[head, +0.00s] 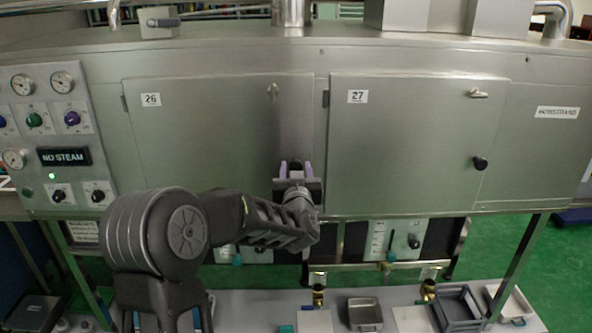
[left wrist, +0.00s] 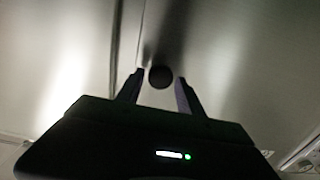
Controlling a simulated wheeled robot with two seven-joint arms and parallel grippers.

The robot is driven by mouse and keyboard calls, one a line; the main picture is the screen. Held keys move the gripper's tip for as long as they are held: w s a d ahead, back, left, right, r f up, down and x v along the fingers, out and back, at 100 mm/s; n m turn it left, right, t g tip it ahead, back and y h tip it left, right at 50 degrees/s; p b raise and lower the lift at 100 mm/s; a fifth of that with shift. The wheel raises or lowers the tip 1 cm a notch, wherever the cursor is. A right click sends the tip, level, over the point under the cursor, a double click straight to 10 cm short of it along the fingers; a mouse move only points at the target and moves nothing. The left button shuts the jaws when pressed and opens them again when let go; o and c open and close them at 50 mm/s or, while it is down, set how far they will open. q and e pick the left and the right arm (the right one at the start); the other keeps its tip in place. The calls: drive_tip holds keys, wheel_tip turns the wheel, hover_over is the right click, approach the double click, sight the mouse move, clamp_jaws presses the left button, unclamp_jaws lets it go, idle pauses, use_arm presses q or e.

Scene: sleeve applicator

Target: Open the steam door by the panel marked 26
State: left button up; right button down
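The steam door marked 26 (head: 205,135) is a flat steel panel left of centre in the head view. It looks shut, with a small latch handle (head: 272,89) near its upper right. My left gripper (head: 296,170) is in front of its lower right corner, fingers pointing at the steel. In the left wrist view a round dark knob (left wrist: 160,76) shows between the tips of the open left gripper (left wrist: 160,90), with a gap on each side. In the head view the gripper hides this knob. My right gripper is not in view.
Door 27 (head: 400,140) with its black knob (head: 480,163) is at right. A gauge panel (head: 55,140) at left has a display reading "NO STEAM" (head: 64,156). Below are control boxes (head: 404,240) and a shelf with metal trays (head: 365,314).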

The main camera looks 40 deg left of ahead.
use_arm(q)
clamp_jaws()
idle(1.1)
